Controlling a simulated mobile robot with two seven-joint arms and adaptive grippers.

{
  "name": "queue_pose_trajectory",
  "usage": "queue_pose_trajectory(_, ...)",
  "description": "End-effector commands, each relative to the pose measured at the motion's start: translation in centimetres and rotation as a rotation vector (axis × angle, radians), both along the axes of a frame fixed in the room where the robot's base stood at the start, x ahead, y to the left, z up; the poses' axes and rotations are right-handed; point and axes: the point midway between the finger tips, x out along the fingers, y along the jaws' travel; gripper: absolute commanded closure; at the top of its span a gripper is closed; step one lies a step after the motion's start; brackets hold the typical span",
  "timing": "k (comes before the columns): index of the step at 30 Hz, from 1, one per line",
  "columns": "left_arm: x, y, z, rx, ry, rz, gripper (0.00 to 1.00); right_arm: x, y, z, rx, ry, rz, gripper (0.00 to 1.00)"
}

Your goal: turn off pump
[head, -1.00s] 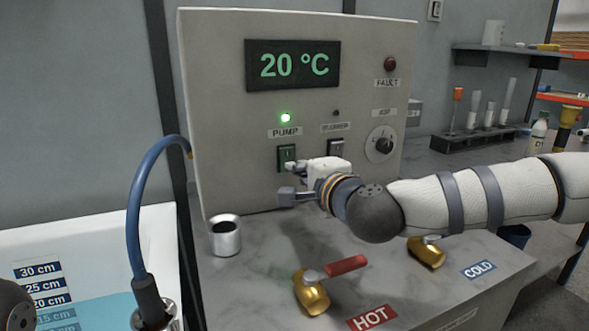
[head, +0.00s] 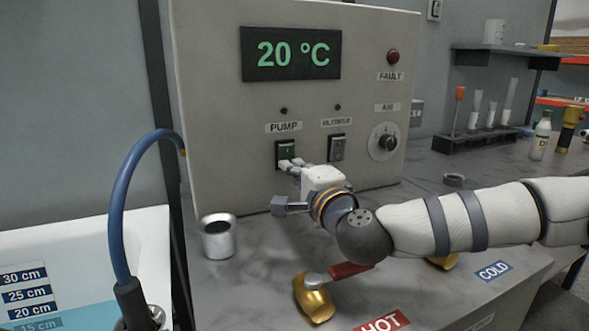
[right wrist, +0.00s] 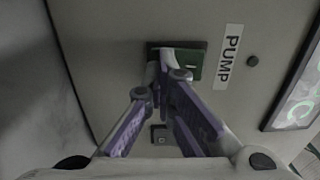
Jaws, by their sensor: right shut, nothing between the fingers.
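The control panel (head: 215,110) stands at the back and reads 20 °C. The green pump switch (head: 285,150) sits under the PUMP label (head: 284,127). The pump light (head: 284,110) above that label is dark. My right gripper (head: 285,164) is shut and empty, its fingertips at the lower part of the switch. In the right wrist view the shut fingertips (right wrist: 172,62) overlap the green switch (right wrist: 190,63) and hide part of it. I cannot tell whether they press on it. My left gripper is not in view.
A blue hose (head: 122,200) arches at left over the water tub (head: 90,240). A metal cup (head: 217,237) stands on the counter. The hot valve's red handle (head: 350,270) and brass body (head: 313,300) lie below my right arm. The blower switch (head: 337,148) is just right of the pump switch.

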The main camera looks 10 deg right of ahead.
Motion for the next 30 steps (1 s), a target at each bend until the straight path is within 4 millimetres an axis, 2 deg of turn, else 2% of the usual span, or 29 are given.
queue_pose_trajectory(1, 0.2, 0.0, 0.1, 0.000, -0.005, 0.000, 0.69, 0.0, 0.0, 0.8, 0.000, -0.012, 0.000, 1.00)
queue_pose_trajectory(5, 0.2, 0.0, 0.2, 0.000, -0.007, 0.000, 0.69, -0.7, -0.1, 0.9, 0.002, -0.015, 0.000, 1.00)
queue_pose_trajectory(8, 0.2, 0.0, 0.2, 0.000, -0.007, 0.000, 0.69, -2.6, -0.5, 0.8, 0.002, -0.013, 0.001, 1.00)
queue_pose_trajectory(15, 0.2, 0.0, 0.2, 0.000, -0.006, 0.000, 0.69, -8.3, -1.6, 0.1, 0.002, -0.006, 0.001, 1.00)
queue_pose_trajectory(19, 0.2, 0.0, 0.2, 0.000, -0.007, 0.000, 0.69, -10.5, -2.1, -0.1, 0.002, -0.003, 0.001, 1.00)
queue_pose_trajectory(24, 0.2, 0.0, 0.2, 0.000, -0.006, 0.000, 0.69, -11.9, -2.4, -0.3, 0.000, -0.002, 0.000, 1.00)
queue_pose_trajectory(30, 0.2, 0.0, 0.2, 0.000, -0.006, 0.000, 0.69, -12.0, -2.4, -0.3, 0.000, -0.002, -0.001, 1.00)
